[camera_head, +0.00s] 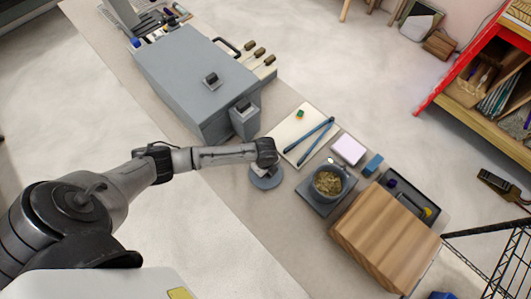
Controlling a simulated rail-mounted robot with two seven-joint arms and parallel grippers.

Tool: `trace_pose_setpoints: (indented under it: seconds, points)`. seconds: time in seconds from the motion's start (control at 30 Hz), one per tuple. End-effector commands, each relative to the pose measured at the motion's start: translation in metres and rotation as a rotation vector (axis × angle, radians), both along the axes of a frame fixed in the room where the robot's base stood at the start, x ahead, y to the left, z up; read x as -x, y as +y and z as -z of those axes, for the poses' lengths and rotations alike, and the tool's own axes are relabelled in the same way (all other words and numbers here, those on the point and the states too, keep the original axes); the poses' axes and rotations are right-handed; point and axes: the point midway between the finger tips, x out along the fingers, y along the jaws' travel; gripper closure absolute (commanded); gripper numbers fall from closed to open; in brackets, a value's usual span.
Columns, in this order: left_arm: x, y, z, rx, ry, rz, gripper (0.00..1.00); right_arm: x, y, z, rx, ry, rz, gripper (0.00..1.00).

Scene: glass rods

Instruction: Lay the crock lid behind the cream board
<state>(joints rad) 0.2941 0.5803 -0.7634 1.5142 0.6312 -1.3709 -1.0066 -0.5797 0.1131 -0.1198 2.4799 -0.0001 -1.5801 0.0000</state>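The cream board (287,134) lies flat on the long bench, with blue tong-like rods (310,141) and a small green piece (300,114) on it. A round grey-blue disc (265,183), which looks like the crock lid, is just left of the board's near corner. My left gripper (267,156) is directly over the disc and hides its upper part. Its fingers are not visible, so I cannot tell whether they hold the disc. The open crock (316,189), with yellowish contents, stands on a grey square base to the right. My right gripper is not in view.
A large grey box (190,75) and a smaller grey block (244,122) stand left of and above the board. A pale pink block (348,149), a blue block (372,164), a dark tray (432,204) and a wooden block (385,238) are to the right.

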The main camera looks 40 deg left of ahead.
Motion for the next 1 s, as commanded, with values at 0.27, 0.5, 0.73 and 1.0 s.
trace_pose_setpoints:
  seconds: [0.27, 0.5, 0.73, 1.0]
  points:
    - [0.000, 0.000, 0.001, 0.000, 0.000, 0.000, 1.00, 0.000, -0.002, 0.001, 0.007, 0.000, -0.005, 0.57]
    - [0.000, 0.000, 0.003, 0.000, 0.001, 0.000, 0.58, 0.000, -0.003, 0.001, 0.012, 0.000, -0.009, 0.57]
    - [0.000, 0.000, 0.003, 0.000, 0.001, 0.000, 0.47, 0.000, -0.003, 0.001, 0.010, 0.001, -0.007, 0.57]
    - [0.000, 0.000, -0.008, 0.000, -0.001, 0.000, 0.47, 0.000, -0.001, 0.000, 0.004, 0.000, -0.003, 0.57]
